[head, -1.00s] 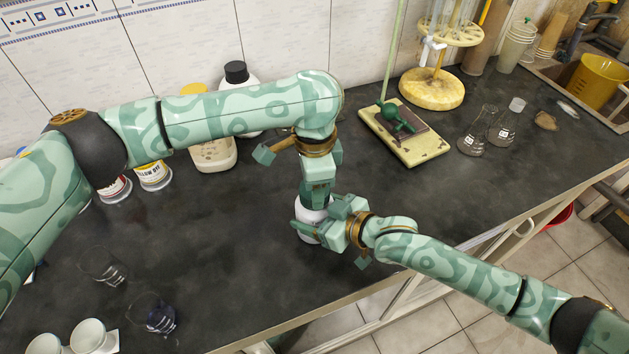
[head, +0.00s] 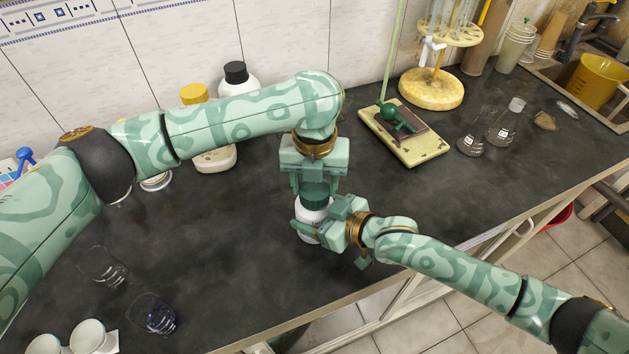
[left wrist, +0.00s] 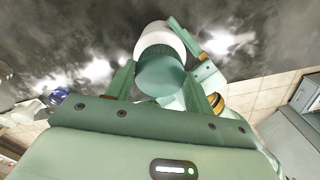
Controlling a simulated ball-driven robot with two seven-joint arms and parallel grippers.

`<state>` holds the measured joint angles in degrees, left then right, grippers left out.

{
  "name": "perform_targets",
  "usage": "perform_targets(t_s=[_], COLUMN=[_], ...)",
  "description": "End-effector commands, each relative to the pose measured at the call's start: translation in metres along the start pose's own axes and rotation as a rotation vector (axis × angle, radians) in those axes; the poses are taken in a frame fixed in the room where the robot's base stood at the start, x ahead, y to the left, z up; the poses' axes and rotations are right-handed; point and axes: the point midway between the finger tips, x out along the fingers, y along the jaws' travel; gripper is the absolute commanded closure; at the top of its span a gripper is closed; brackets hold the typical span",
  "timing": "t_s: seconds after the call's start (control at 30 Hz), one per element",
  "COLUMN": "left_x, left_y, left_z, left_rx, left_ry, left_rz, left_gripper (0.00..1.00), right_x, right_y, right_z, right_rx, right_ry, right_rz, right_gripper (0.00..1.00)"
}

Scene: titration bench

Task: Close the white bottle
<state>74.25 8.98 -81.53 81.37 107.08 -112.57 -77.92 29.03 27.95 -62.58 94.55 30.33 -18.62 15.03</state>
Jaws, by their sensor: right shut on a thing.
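The white bottle (head: 309,218) stands upright on the dark bench near its front edge. A green cap (head: 314,200) sits on its top; whether it is fully tightened cannot be told. My right gripper (head: 322,222) is shut on the bottle's body from the right. My left gripper (head: 316,190) points down from above, its fingers apart on either side of the cap. In the left wrist view, the cap (left wrist: 160,76) lies between the left fingers (left wrist: 160,84), with the white bottle (left wrist: 158,40) beyond it.
Bottles with yellow (head: 194,94) and black (head: 235,72) caps stand behind my left arm. A burette stand base (head: 418,148) and flasks (head: 472,140) are at the right. Glass beakers (head: 157,318) and white cups (head: 88,336) are at the front left.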

Motion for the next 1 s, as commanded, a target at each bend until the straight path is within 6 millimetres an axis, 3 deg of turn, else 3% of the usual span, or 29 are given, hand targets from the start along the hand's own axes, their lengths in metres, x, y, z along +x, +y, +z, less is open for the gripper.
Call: perform_targets(t_s=[0.03, 0.1, 0.37, 0.7, 1.0], left_x=[-0.001, -0.001, -0.002, -0.041, -0.045], left_y=[0.001, 0.001, 0.0, 0.0, 0.0], left_z=[0.001, 0.001, 0.001, 0.001, 0.0], left_rx=[-0.002, -0.002, -0.002, -0.002, -0.003], left_ry=[-0.004, -0.004, -0.002, -0.004, 0.0], left_rz=[0.001, 0.001, 0.0, 0.001, 0.0], left_gripper=[0.36, 0.26, 0.26, 0.26, 0.26], right_x=[0.0, 0.0, 0.0, 0.0, 0.0], right_y=[-0.001, -0.001, -0.001, -0.001, -0.001], right_z=[0.001, 0.001, 0.001, 0.001, 0.001], right_rx=[0.0, 0.0, 0.0, 0.001, 0.001], right_ry=[-0.002, -0.002, -0.002, -0.002, -0.002], right_rz=[-0.001, -0.001, -0.001, -0.001, -0.002], right_gripper=[0.92, 0.92, 0.92, 0.92, 0.92])
